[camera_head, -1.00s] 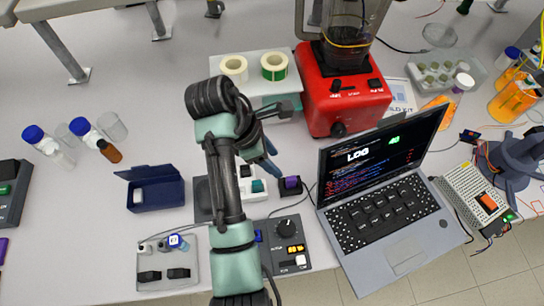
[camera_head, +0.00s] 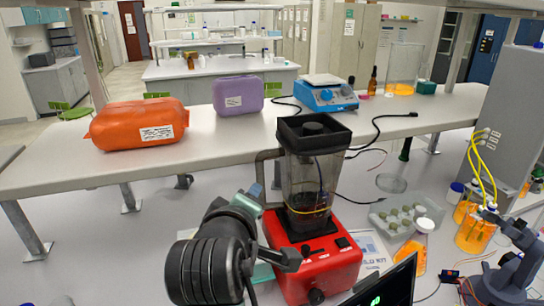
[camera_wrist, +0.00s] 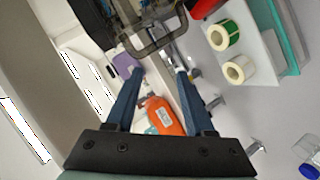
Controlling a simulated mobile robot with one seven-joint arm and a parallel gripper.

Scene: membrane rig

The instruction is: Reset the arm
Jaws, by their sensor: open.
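My arm is raised in front of the bench, and my gripper (camera_wrist: 160,74) is open in the wrist view. Its two blue fingers are spread apart with nothing between them. Past the fingers, some distance away, lie an orange case (camera_wrist: 166,117) and a purple case (camera_wrist: 125,64). In the head view a blue finger of my gripper (camera_head: 256,189) shows just left of the red blender (camera_head: 319,265). The rest of the gripper is partly hidden by my dark wrist links.
The blender's clear jar stands close to my gripper. On the raised shelf are the orange case (camera_head: 139,124), the purple case (camera_head: 238,95) and a blue hotplate (camera_head: 325,95). Two label rolls show in the wrist view (camera_wrist: 223,36).

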